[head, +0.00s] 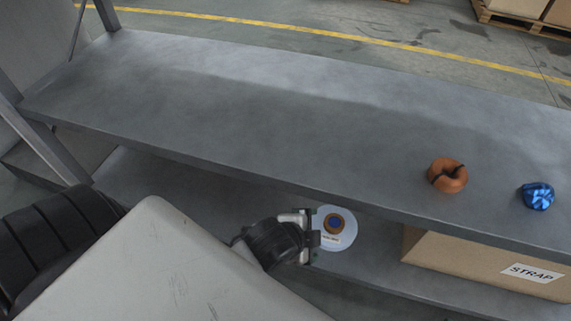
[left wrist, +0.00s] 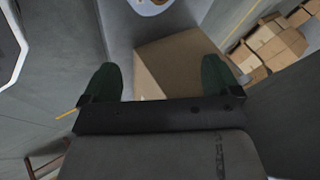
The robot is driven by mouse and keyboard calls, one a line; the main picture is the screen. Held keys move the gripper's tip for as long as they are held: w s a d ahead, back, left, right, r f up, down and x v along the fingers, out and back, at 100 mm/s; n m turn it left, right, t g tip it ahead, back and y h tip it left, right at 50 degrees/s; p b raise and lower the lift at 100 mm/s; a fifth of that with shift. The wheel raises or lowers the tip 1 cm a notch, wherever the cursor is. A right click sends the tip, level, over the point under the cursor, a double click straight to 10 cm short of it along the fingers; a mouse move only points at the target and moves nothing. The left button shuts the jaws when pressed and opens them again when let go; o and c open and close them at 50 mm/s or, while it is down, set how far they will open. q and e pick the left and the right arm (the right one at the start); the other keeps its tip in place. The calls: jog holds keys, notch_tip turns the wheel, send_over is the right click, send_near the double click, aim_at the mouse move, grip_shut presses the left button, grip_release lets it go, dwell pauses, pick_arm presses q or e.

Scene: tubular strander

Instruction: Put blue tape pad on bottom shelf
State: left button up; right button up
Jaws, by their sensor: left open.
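A pale blue round tape pad (head: 345,238) with a brown ring and a dark blue centre is at the lower shelf (head: 170,190), beneath the front edge of the upper shelf. It appears to lie flat, with a small label on its front side. My left gripper (head: 310,237) is open just left of the pad, its fingers close to the pad's edge; I cannot tell if they touch. In the left wrist view, the open fingers (left wrist: 160,78) have nothing between them, and part of a pale round thing (left wrist: 152,5) shows at the top edge. My right gripper is not in view.
A cardboard box (head: 460,262) labelled STRAP stands on the lower shelf to the pad's right. The upper shelf (head: 260,110) holds an orange-brown ring (head: 447,175) and a crumpled shiny blue thing (head: 537,196). Its left part is clear. Shelf posts stand at the left.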

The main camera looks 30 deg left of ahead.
pick_arm(q)
jog(key=s+a+r+n, duration=0.3)
jog(key=s+r+n, duration=0.1)
jog(key=n, duration=0.6)
jog(key=shift+a+r+t, duration=0.25)
jog(key=shift+r+t, duration=0.05)
